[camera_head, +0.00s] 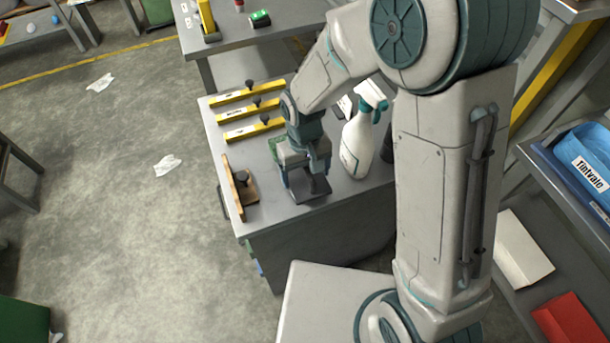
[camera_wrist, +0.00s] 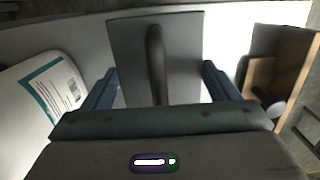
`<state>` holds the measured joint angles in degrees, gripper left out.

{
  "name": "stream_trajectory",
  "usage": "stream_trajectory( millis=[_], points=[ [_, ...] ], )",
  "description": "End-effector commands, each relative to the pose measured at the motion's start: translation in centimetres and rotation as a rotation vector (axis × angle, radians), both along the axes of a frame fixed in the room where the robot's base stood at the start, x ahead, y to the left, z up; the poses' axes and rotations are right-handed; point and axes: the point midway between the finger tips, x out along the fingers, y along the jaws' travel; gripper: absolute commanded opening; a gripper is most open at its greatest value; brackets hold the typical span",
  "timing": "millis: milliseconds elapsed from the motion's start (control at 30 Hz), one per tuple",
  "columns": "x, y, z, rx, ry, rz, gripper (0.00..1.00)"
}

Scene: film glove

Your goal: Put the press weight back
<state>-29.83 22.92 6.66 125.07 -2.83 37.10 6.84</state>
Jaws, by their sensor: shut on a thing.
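The press weight (camera_head: 312,191) is a flat dark grey plate with a raised bar-like handle. In the wrist view the plate (camera_wrist: 130,45) lies ahead, its handle running up its middle. My gripper (camera_head: 305,170) points down over the grey table near its front edge, with its blue fingers (camera_wrist: 161,82) at either side of the plate, shut on the press weight. I cannot tell whether the plate touches the table top.
A wooden stand (camera_head: 238,190) with a dark knobbed piece stands left of my gripper. A white spray bottle (camera_head: 357,145) stands close on the right. Several yellow bars (camera_head: 250,112) with dark knobs lie behind. Bare table top (camera_head: 275,205) shows between stand and gripper.

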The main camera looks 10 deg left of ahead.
Motion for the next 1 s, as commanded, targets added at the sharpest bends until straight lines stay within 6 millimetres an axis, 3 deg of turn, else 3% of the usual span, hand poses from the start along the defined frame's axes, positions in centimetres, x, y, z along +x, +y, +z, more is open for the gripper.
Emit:
stream_trajectory(
  millis=[200,1000],
  points=[
    [0.1,-0.1,-2.2,-0.001,0.001,-0.002,0.31],
    [0.1,-0.1,-3.5,0.000,-0.001,-0.003,0.31]
  ],
)
